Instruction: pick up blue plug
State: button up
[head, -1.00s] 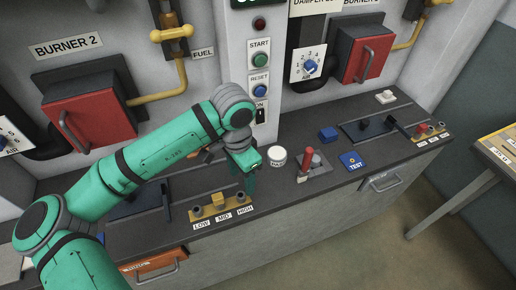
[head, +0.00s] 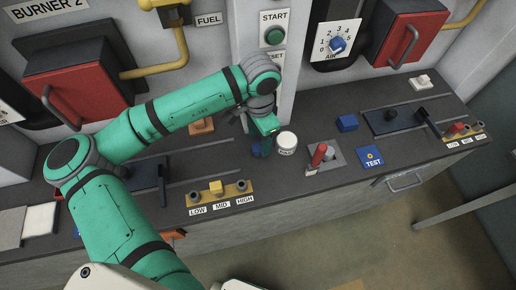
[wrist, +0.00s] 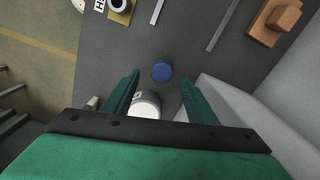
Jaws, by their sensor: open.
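The blue plug (wrist: 162,71) is a small round blue piece on the dark grey counter. In the wrist view it shows just past the fingertips, between their lines. My gripper (wrist: 160,80) is open and empty, with one green finger on each side. In the head view my gripper (head: 261,149) points down over the counter, left of a white round jar (head: 287,141). There the plug is mostly hidden by the fingers, and I cannot tell it apart clearly. The jar (wrist: 146,107) also shows between the fingers, nearer the palm.
A yellow LOW-MID-HIGH rail (head: 216,190) lies front left. An orange-brown block (head: 201,126) sits behind. The wall with red burner doors (head: 72,92) bounds the back.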

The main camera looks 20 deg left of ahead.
aim_at(258, 147)
jog(key=shift+a+f, duration=0.15)
jog(key=shift+f, duration=1.15)
jog(key=shift+a+f, duration=0.15)
jog(key=shift+f, duration=1.15)
jog(key=c, duration=1.2)
